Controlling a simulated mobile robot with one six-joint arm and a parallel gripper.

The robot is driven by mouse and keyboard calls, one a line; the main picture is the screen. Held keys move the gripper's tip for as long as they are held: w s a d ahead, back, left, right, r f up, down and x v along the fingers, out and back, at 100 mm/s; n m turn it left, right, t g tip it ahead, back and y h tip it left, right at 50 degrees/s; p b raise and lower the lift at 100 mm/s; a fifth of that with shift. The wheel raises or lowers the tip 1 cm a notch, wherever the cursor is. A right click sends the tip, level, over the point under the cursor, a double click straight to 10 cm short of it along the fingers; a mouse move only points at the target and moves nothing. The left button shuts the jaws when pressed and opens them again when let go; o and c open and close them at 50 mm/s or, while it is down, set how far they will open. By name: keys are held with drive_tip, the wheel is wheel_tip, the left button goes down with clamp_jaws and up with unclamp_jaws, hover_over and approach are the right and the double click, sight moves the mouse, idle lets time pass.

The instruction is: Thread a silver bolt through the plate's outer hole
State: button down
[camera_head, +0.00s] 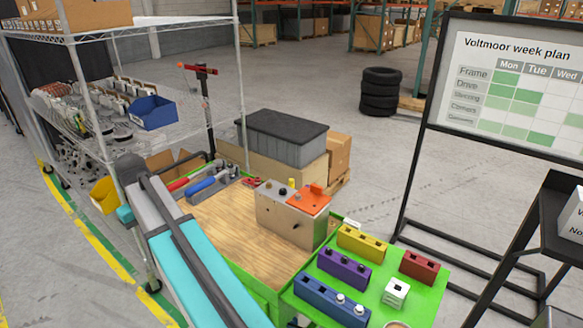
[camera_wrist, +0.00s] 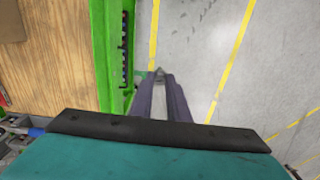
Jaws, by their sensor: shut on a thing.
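In the wrist view, my gripper (camera_wrist: 160,77) is shut on a small grey thing (camera_wrist: 160,71), which looks like a silver bolt but is too small and blurred to be sure. The gripper is over the floor, just beside the green bench edge (camera_wrist: 110,60). My gripper does not show in the head view; only my arm does. An orange plate (camera_head: 308,200) lies on the right of a wooden block fixture (camera_head: 285,217) on the bench. The plate's outer hole cannot be made out clearly. Silver bolts (camera_head: 340,298) stand in the blue block (camera_head: 318,293).
Purple (camera_head: 343,270), yellow (camera_head: 361,243) and red (camera_head: 418,267) holed blocks and a white cube (camera_head: 396,293) sit on the green shelf (camera_head: 382,268). A tool tray (camera_head: 213,188) lies on the wooden top. A whiteboard (camera_head: 515,90) stands right, a wire shelf left.

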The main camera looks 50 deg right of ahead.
drive_tip(key=s+d+r+m+p, duration=0.2)
drive_tip(key=s+d+m, duration=0.15)
drive_tip(key=d, duration=0.45)
drive_tip(key=s+d+r+m+p, duration=0.15)
drive_tip(key=d+m, duration=0.25)
drive_tip(key=d, duration=0.5)
drive_tip(key=s+d+r+m+p, duration=0.1)
drive_tip(key=s+d+r+m, duration=0.2)
drive_tip(key=d, duration=0.5)
drive_tip(key=s+d+r+m+p, duration=0.2)
drive_tip(key=s+d+m, duration=0.4)
drive_tip(key=s+d, duration=0.3)
drive_tip(key=s+d+r+m+p, duration=0.2)
drive_tip(key=s+d+m, duration=0.5)
drive_tip(key=s+d, duration=0.2)
drive_tip(key=shift+d+r, duration=0.15)
drive_tip(key=shift+d, duration=0.95)
drive_tip(key=shift+f+b, duration=1.5)
drive_tip(key=shift+f, duration=0.85)
drive_tip(key=shift+a+f+b, duration=0.1)
drive_tip(key=shift+f+b, duration=0.2)
drive_tip(key=shift+f, duration=2.05)
